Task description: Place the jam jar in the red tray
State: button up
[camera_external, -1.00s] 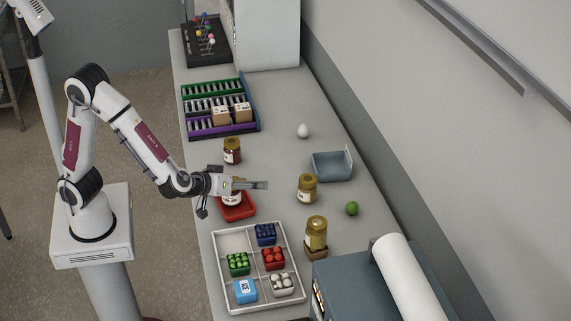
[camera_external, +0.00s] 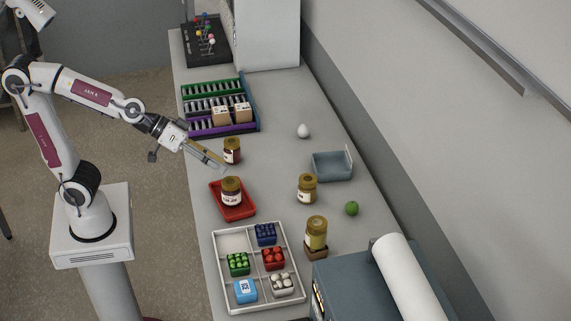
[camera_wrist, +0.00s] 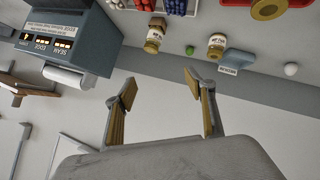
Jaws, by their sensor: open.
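The red tray (camera_external: 245,212) lies on the bench between the rack and the white sectioned tray. A dark jar with a gold lid and a pale label (camera_external: 231,193), likely the jam jar, stands upright in it; its label is too small to read. The gold lid also shows at the top right of the wrist view (camera_wrist: 268,9), over a red edge of the tray. My gripper (camera_external: 220,166) is open and empty, above and behind the tray, near a second dark jar (camera_external: 232,146). Its two spread fingers show in the wrist view (camera_wrist: 158,85) with nothing between them.
Two mustard-coloured jars (camera_external: 307,190) (camera_external: 316,235) stand to the right, one on a brown block. A grey-blue bin (camera_external: 332,167), a green ball (camera_external: 351,208) and a white egg (camera_external: 303,131) are beyond. The sectioned tray (camera_external: 218,268) is in front.

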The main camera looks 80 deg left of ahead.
jog(key=s+a+f+m+g+y, duration=0.1)
jog(key=s+a+f+g+y, duration=0.1)
jog(key=s+a, duration=0.5)
jog(key=s+a+f+m+g+y, duration=0.1)
jog(key=s+a+f+g+y, duration=0.1)
jog(key=s+a, duration=0.5)
jog(key=s+f, duration=0.1)
jog(key=s, duration=0.4)
jog(key=shift+s+f+g, duration=0.3)
jog(key=shift+g, duration=0.1)
